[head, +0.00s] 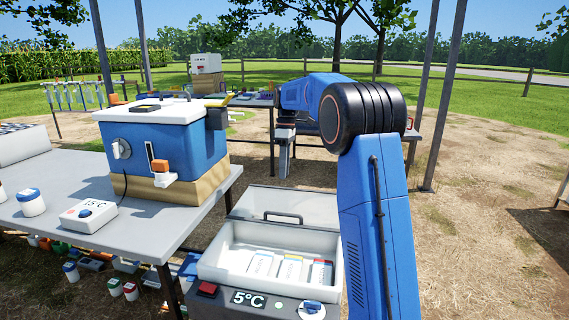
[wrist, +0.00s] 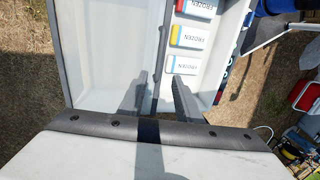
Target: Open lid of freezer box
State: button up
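The freezer box (head: 225,262) is a pale box with a grey front, low in front of me. Its grey lid (head: 310,208) stands raised at the back, with a dark handle (head: 283,215) on it. Inside lie several white packs (head: 291,269) with coloured ends, marked FROZEN in the wrist view (wrist: 188,38). My gripper (head: 284,165) points down above and behind the raised lid. In the wrist view its two dark fingers (wrist: 162,95) are apart with a gap between them. The pale lid panel (wrist: 105,45) shows beside the packs there. I cannot tell whether a finger touches the lid.
A grey table (head: 150,225) at the left holds a blue and white box (head: 180,150), a 15°C unit (head: 88,214) and a white jar (head: 31,203). A red button (head: 208,289) and a 5°C display (head: 248,298) sit on the freezer's front. Bare ground lies to the right.

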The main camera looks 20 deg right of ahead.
jog(key=shift+w+d+r, duration=0.1)
jog(key=shift+r, duration=0.5)
jog(key=shift+w+d+r, duration=0.1)
jog(key=shift+r, duration=0.5)
jog(key=shift+s+a, duration=0.1)
jog(key=s+a+r+m+t, duration=0.1)
jog(key=s+a+m+t, duration=0.2)
jog(key=s, duration=1)
jog(key=s+a+r+m, duration=0.2)
jog(key=s+a+m, duration=0.15)
jog(key=s, duration=0.85)
jog(key=s+a+f+m+t, duration=0.1)
jog(key=s+f, duration=0.3)
jog(key=s, duration=0.3)
jog(key=s+a+f+m+t, duration=0.1)
jog(key=s+f+m, duration=0.1)
jog(key=s+f, duration=0.2)
jog(key=s+a+f+m+t+h, duration=0.1)
jog(key=s+f, duration=0.4)
jog(key=s, duration=0.5)
jog(key=shift+s+a+t, duration=0.2)
jog(key=shift+s+t, duration=0.05)
jog(key=shift+t, duration=0.05)
